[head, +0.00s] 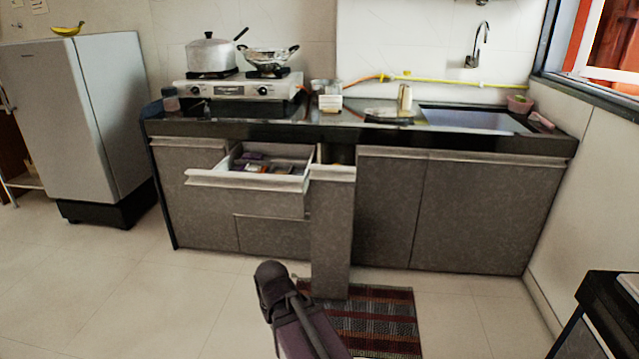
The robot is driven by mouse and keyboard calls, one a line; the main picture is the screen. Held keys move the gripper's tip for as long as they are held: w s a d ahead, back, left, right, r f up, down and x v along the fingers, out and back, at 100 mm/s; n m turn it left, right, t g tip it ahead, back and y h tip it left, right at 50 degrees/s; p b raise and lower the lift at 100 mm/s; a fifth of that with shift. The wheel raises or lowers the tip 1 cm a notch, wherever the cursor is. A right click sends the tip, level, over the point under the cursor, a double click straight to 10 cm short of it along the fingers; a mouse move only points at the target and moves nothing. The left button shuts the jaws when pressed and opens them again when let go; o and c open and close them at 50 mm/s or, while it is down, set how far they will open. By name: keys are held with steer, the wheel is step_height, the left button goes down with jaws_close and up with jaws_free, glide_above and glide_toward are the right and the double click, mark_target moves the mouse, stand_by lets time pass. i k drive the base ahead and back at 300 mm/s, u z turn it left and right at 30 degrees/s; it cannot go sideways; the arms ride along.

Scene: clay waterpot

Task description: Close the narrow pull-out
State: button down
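The narrow pull-out (332,235) is a tall, thin grey front with a pale top edge, in the middle of the counter's base units in the head view. It stands forward of the doors to its right, so it is pulled out. Part of my arm shows at the bottom centre, in front of the units and a little left of the pull-out's foot. I cannot make out my gripper's fingers or any contact with the pull-out.
An open drawer (246,194) with small items inside juts out just left of the pull-out. A striped mat (385,318) lies on the floor before it. A fridge (75,115) stands at left, a dark table (610,315) at lower right. Floor at left is clear.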

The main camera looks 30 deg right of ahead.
mark_target(331, 188)
steer(key=z, duration=1.15)
steer(key=i, duration=0.65)
steer(key=u, duration=1.5)
